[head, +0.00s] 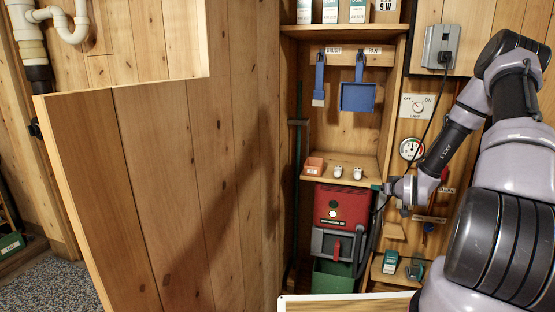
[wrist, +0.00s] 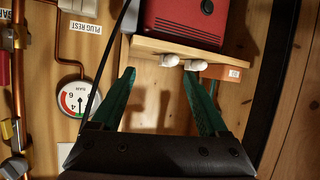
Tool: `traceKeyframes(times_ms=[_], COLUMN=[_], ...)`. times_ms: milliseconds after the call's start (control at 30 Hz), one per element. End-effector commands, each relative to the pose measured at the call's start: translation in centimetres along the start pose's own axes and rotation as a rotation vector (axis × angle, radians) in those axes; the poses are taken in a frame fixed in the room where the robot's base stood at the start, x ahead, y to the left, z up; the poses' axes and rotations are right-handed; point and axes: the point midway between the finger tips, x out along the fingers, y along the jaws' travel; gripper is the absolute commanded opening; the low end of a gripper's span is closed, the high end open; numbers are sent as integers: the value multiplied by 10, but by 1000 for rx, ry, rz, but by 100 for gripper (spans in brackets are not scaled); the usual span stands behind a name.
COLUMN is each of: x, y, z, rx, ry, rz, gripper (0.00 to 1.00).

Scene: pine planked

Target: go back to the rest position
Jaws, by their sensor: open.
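My gripper (head: 377,188) is at the right end of the small wooden shelf (head: 345,160) in the cupboard, in the head view. In the wrist view my gripper (wrist: 163,84) shows two green fingers spread well apart, with nothing between them but the wooden back panel behind. The shelf edge (wrist: 180,49) lies just beyond the fingertips. Whether the fingers touch the shelf cannot be told. My arm reaches in from the right side of the head view.
Two small white objects (head: 347,172) and an orange box (head: 314,166) sit on the shelf. A red machine (head: 342,206) stands below. A dark cable (head: 411,150) hangs close to my gripper. A gauge (head: 411,148) is to the right. A wooden partition (head: 150,190) fills the left.

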Motion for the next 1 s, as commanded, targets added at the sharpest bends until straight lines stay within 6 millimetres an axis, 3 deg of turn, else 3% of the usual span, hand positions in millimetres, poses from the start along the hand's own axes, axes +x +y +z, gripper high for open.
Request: traceKeyframes(times_ms=[33, 267, 467, 700, 1000], x=[-7, -51, -109, -200, -333], y=[-3, -13, -28, -53, -93], z=[-20, -86, -139, -188, -215], rx=[-17, -29, -3, 83, 261], ry=[-22, -162, -260, -351, -440], rz=[-6, 1, 30, 65, 56], gripper=[77, 77, 77, 77, 77])
